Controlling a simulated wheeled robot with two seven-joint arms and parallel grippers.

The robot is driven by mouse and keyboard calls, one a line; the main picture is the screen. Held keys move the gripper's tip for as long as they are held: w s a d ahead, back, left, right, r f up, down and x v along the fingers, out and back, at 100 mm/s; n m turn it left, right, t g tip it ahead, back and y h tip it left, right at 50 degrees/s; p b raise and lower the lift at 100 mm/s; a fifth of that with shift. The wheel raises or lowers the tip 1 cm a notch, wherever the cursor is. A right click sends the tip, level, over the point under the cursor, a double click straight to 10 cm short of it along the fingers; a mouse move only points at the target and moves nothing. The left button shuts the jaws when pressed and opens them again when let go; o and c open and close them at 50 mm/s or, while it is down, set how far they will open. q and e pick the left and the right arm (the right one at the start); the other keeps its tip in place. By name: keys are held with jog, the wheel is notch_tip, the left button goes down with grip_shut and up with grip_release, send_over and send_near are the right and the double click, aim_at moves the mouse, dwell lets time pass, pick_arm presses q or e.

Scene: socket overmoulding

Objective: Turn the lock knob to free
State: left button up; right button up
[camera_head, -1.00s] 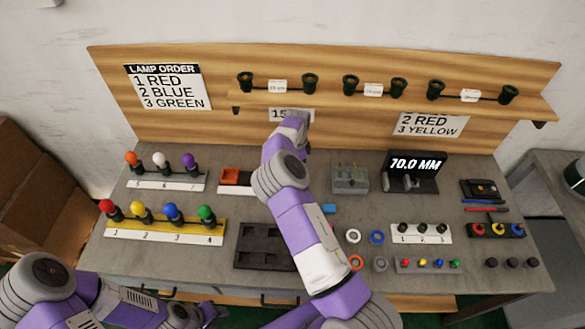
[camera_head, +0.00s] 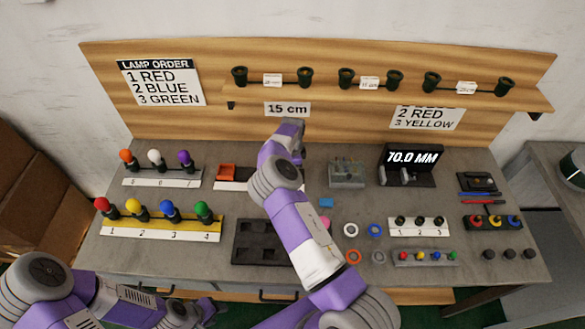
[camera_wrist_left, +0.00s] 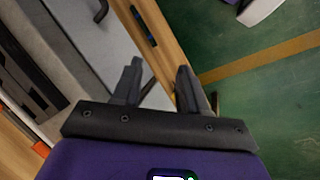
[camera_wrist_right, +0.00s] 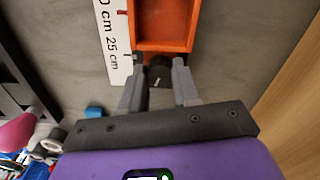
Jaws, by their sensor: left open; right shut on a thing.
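The lock knob (camera_wrist_right: 159,74) is a small dark knob at the near end of an orange tray-like carriage (camera_wrist_right: 162,46), in the right wrist view. My right gripper (camera_wrist_right: 159,64) has its fingers on either side of the knob and is shut on it. In the head view the carriage (camera_head: 228,171) shows at the back left of centre, while my right arm hides the right gripper and the knob. I cannot read which way the knob points. My left gripper (camera_wrist_left: 158,72) is open and empty by the bench's front edge; it also shows low in the head view (camera_head: 207,312).
A white scale strip (camera_wrist_right: 112,45) lies along the carriage. A black tray (camera_head: 243,250), a blue block (camera_head: 326,202) and a pink object (camera_head: 324,222) are near my right arm. Lamp racks stand left; a caliper display (camera_head: 411,158) and coloured parts stand right.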

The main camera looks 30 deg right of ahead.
jog(key=shift+c, duration=0.7)
jog(key=shift+n, duration=0.8)
jog(key=o, duration=1.1)
jog(key=shift+c, duration=0.2)
